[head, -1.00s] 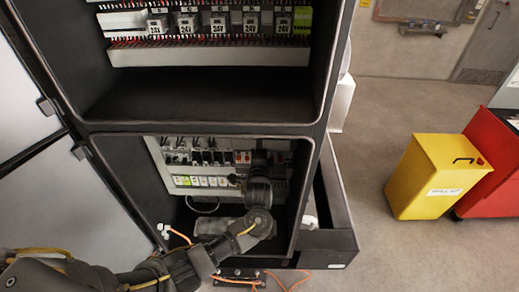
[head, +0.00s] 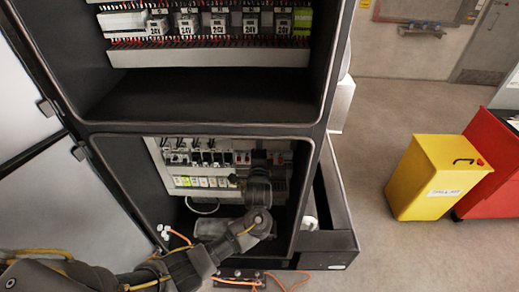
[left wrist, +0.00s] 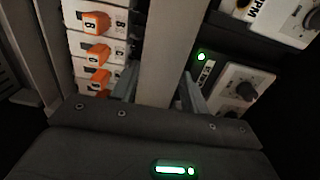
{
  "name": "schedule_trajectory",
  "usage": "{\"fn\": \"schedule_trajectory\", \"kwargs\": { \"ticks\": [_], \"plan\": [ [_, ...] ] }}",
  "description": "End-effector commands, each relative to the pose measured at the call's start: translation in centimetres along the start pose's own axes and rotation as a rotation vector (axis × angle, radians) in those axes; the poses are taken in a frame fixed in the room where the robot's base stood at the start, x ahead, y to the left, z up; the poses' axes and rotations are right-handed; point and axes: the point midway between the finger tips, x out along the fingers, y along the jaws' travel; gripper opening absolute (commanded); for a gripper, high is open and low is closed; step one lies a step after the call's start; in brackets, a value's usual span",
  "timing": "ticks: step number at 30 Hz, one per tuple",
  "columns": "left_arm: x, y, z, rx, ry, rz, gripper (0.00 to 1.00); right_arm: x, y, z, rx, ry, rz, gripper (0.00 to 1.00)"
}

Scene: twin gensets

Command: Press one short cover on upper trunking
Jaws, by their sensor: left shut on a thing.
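My left gripper (head: 240,180) reaches into the lower cabinet compartment, in front of the device rows; its own wrist hides the fingertips in the head view. In the left wrist view my left gripper (left wrist: 160,95) is shut on a pale grey strip, which I take to be the short cover (left wrist: 167,45). The strip runs away from the fingers between two device rows. Whether it is seated on trunking cannot be told. A white horizontal trunking (head: 205,192) lies below the lower compartment's devices. Another trunking (head: 210,56) spans the upper compartment. My right gripper is not in view.
Orange-switched breakers (left wrist: 97,52) stand close left of the fingers in the left wrist view, and a module with a dark knob (left wrist: 242,92) close right. The compartment frame (head: 200,130) surrounds my arm. Orange cables (head: 275,278) lie low in front. A yellow bin (head: 435,178) stands right.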

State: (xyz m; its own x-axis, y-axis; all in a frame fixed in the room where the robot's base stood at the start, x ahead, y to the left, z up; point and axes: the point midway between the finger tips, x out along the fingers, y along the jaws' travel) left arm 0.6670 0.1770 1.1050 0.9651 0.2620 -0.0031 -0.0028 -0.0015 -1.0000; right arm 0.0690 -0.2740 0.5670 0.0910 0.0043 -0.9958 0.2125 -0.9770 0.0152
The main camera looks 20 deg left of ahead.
Motion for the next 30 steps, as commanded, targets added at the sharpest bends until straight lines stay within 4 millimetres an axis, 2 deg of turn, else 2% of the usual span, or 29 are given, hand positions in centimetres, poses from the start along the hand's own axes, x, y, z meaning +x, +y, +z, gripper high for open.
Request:
{"fn": "schedule_trajectory", "kwargs": {
  "ticks": [9, 10, 15, 26, 30],
  "plan": [
    [0.3, -0.01, -0.02, 0.001, 0.0, -0.001, 0.1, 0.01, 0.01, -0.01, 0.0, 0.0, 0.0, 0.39],
    [0.27, 0.0, -0.02, 0.001, 0.001, 0.0, 0.49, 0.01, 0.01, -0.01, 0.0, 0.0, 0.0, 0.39],
    [0.26, 0.0, -0.01, 0.0, 0.0, 0.0, 0.7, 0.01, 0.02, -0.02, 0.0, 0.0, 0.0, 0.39],
    [0.18, 0.3, 0.0, 0.003, 0.0, 0.006, 0.7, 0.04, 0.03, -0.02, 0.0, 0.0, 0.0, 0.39],
    [-0.57, 0.51, -0.02, 0.002, 0.001, 0.007, 0.7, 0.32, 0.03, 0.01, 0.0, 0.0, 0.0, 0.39]
  ]
}}
